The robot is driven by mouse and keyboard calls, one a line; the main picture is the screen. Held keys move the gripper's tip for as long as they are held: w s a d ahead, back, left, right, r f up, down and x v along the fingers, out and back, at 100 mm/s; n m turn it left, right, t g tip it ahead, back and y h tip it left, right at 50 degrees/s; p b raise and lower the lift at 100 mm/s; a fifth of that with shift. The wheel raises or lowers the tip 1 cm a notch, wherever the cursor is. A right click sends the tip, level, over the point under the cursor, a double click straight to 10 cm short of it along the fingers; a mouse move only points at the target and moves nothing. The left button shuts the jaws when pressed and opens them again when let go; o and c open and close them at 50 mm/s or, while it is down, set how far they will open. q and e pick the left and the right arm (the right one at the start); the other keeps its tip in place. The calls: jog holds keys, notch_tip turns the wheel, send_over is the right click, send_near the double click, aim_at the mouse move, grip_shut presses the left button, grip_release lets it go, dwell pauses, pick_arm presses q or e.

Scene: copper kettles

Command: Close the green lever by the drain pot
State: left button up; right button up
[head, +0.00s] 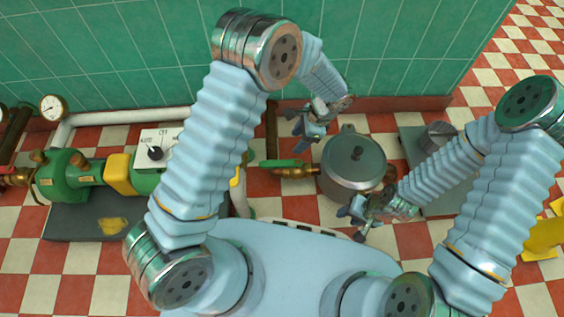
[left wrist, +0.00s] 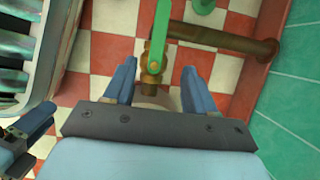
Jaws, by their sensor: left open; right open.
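The green lever (head: 281,163) sits on a brass valve (head: 295,172) just left of the grey lidded drain pot (head: 355,165). It lies roughly in line with the pipe. In the left wrist view the lever (left wrist: 160,35) runs up from the brass valve (left wrist: 153,65), which shows between my fingers. My left gripper (head: 308,136) is open and empty, above and behind the valve near the pot's left side. It also shows in the left wrist view (left wrist: 158,80). My right gripper (head: 358,218) is open and empty in front of the pot.
A green pump (head: 65,175) with a yellow coupling (head: 119,174) and a white control box (head: 158,148) stand at left. A green tiled wall (head: 400,50) closes the back. A grey plate (head: 412,145) lies right of the pot. Checkered floor is free at front left.

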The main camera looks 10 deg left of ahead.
aim_at(280, 163)
pick_arm(q)
jog(key=b+x, duration=0.2)
jog(key=x, duration=1.1)
jog(key=shift+s+a+f, duration=0.1)
jog(key=shift+a, duration=0.05)
jog(key=shift+c, duration=0.4)
grip_shut()
